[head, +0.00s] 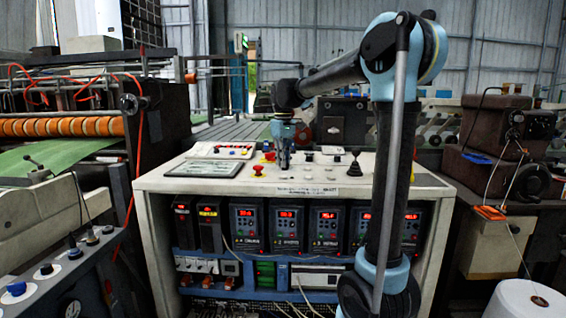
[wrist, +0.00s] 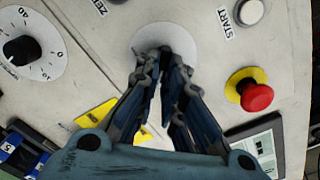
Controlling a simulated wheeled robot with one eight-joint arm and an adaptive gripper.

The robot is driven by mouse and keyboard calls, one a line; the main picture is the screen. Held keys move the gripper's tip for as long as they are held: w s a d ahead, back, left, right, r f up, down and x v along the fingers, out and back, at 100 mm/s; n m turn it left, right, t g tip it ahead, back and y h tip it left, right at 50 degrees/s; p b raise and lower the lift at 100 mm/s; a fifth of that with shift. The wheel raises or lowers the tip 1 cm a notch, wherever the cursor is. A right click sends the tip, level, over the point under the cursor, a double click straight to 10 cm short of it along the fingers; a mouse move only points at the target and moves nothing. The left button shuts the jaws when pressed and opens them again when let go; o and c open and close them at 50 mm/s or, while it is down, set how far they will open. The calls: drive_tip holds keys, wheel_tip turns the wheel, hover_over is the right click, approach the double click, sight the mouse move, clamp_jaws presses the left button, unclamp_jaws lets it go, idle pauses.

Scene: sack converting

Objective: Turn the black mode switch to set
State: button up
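My gripper (head: 283,165) points down at the sloping top of the control console (head: 400,180). In the wrist view, its two fingers (wrist: 163,62) are close together over a round pale plate (wrist: 163,33). The fingers cover the middle of this plate, and I see no black mode switch there. I cannot tell whether the fingertips touch or hold anything. A black dial knob (wrist: 22,48) with a numbered white scale sits apart at the upper left of the wrist view. No "set" mark is readable.
In the wrist view, a red mushroom button (wrist: 257,96) on a yellow base is right of the fingers, below a START button (wrist: 249,12). A black joystick (head: 354,165) stands on the console, right of my gripper. A dark framed panel (head: 207,169) lies to the left.

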drive_tip(key=o, duration=0.4)
drive_tip(key=shift+c, duration=0.2)
wheel_tip(320, 180, up, 12)
idle(0.4)
drive_tip(key=shift+d, duration=0.1)
